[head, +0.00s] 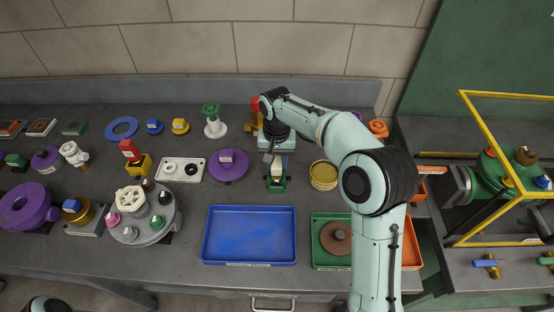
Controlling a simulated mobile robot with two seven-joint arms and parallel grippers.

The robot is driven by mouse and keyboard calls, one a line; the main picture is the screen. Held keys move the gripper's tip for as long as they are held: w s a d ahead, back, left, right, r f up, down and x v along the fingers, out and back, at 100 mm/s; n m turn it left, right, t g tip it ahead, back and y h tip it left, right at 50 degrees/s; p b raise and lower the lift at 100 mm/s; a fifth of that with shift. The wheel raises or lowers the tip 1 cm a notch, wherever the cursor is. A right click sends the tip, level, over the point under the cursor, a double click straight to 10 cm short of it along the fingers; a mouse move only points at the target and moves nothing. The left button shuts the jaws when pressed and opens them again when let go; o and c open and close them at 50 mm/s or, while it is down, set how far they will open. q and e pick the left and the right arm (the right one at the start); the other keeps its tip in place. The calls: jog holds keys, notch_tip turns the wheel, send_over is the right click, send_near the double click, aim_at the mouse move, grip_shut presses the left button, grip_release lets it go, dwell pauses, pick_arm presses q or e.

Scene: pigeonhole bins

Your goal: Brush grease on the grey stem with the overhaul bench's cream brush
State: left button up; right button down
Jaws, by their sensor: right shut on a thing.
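My right gripper (272,152) reaches down over the back middle of the bench. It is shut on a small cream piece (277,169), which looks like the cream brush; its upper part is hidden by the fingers. The piece stands upright at a green holder (275,184); I cannot tell whether it is clear of the holder. A round yellow tin (323,176) stands just right of it and may hold the grease. On the left, a grey round fixture (150,235) carries several small parts; I cannot tell which is the grey stem. My left gripper is out of view.
An empty blue tray (250,208) lies at the front middle. A green tray (332,264) with a brown disc is right of it, partly behind my right arm. A purple disc (228,172) is left of the holder. A yellow frame (487,122) stands at far right.

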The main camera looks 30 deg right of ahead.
jog(key=shift+w+d+p, duration=0.3)
jog(key=shift+w, duration=0.2)
jog(key=shift+w+d+p, duration=0.3)
jog(key=shift+w, duration=0.2)
jog(key=shift+s+a+f+b, duration=0.15)
jog(key=shift+s+a+b, duration=0.15)
jog(key=shift+s+b, duration=0.25)
jog(key=shift+s+a+b, duration=0.35)
jog(key=shift+s, duration=0.3)
jog(key=shift+s+a+r, duration=0.15)
jog(key=shift+r, duration=0.05)
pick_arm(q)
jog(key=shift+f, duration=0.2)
pick_arm(e)
jog(key=shift+r+p, duration=0.6)
jog(key=shift+r, duration=0.45)
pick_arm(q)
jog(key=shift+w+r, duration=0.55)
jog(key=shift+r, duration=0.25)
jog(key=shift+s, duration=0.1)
